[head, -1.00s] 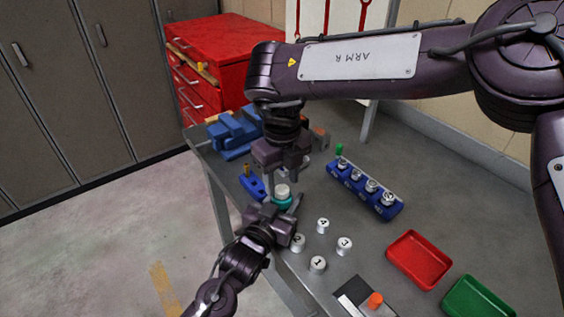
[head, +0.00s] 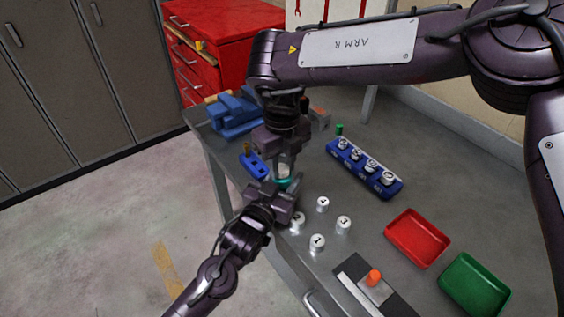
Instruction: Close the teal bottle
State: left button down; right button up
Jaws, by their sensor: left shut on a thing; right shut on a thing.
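The teal bottle (head: 283,183) is upright near the left edge of the grey table, mostly covered by my grippers. A white cap (head: 284,170) is at the bottle's mouth; I cannot tell whether it is seated tight. My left gripper (head: 280,188) comes in low from the front and is shut on the bottle. My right gripper (head: 285,166) points down from above and is shut on the white cap, its fingers beside it.
Several white numbered caps (head: 317,243) stand close to the right of the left gripper. A blue rack (head: 364,170) holds silver-topped pieces. A red tray (head: 416,237), a green tray (head: 474,285) and an orange button (head: 374,277) lie front right. A blue vise (head: 235,112) is behind.

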jog(key=m, duration=0.6)
jog(key=shift+f, duration=0.1)
jog(key=m, duration=0.5)
jog(key=o, duration=1.1)
jog(key=shift+r, duration=2.35)
jog(key=shift+c, duration=0.5)
